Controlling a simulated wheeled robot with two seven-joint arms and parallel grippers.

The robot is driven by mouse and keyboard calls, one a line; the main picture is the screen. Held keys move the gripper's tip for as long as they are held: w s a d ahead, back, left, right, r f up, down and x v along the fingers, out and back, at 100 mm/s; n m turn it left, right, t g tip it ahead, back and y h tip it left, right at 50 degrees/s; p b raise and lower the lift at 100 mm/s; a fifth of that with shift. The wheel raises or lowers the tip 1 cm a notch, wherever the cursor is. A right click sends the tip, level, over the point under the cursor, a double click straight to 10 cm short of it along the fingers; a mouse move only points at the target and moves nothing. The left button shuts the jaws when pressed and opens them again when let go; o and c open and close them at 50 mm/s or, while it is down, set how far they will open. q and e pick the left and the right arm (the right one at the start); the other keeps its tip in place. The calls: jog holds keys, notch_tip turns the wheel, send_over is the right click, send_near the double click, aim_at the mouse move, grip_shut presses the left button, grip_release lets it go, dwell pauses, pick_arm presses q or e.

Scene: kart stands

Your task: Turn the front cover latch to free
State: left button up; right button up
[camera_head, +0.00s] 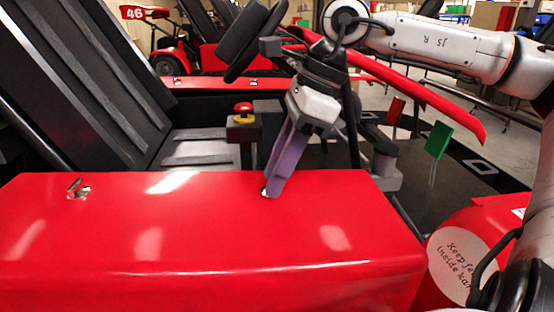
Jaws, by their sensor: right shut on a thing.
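A red side cover (210,235) fills the near part of the view. A small metal latch (77,189) sits in its top at the left. A second latch sits in the top at the right, mostly hidden by my right gripper (270,190). My right arm comes in from the right, and the gripper points down with its fingertips at this second latch. Its fingers are shut on the latch. My left gripper is not in view.
Behind the cover are a black seat (75,80), a red and yellow knob (243,112) on a post and a steering wheel (245,40). Green (438,139) and red pedals (395,110) stand at the right. Another red kart (200,55) is at the back.

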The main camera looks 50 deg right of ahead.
jog(key=shift+n, duration=0.3)
jog(key=o, duration=1)
jog(key=shift+o, duration=0.2)
jog(key=shift+d+r, duration=0.1)
jog(key=v, duration=1)
